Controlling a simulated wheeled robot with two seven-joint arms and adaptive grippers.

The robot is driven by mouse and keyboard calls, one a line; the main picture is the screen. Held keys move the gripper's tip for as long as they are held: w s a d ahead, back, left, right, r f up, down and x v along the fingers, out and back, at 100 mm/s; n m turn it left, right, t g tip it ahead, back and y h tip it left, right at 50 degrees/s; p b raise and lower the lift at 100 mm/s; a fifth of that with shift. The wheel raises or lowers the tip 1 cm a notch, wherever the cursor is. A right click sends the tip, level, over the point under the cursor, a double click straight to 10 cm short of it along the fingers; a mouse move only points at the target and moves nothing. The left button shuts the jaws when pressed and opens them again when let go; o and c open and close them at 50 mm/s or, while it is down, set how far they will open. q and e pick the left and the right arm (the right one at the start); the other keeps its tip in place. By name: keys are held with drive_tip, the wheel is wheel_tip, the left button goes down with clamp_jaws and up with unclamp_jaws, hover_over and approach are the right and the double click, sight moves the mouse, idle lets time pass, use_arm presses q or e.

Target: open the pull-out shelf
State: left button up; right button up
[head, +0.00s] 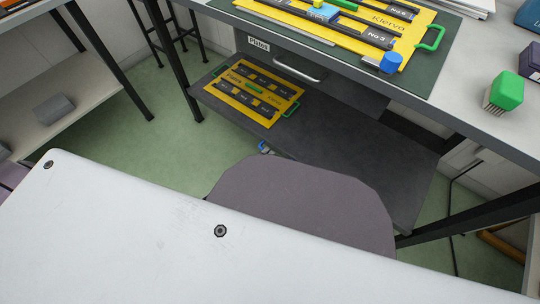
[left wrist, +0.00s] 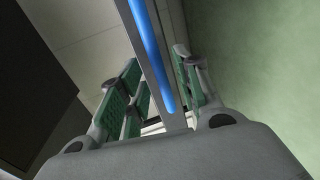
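A dark grey shelf (head: 345,165) lies below the worktable in the head view. A yellow plate rack (head: 236,92) lies on its left part. I cannot tell how far out the shelf is. A small blue piece (head: 265,147) shows at its front edge, and my arm hides what is beside it. In the left wrist view my left gripper (left wrist: 157,88) has its green-padded fingers apart, with a blue bar (left wrist: 150,45) and a grey strip (left wrist: 176,121) seen between them. I see no clear contact with the bar. My right gripper is not in view.
A grey drawer front with a "Plates" label (head: 258,44) and a handle (head: 300,70) is under the worktable. Black table legs flank the shelf. Green floor (head: 150,135) is open at left.

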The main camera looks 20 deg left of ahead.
use_arm(q)
drive_tip(key=shift+b+x, duration=0.5)
drive_tip(key=shift+x, duration=0.85)
drive_tip(key=shift+c, duration=0.3)
clamp_jaws()
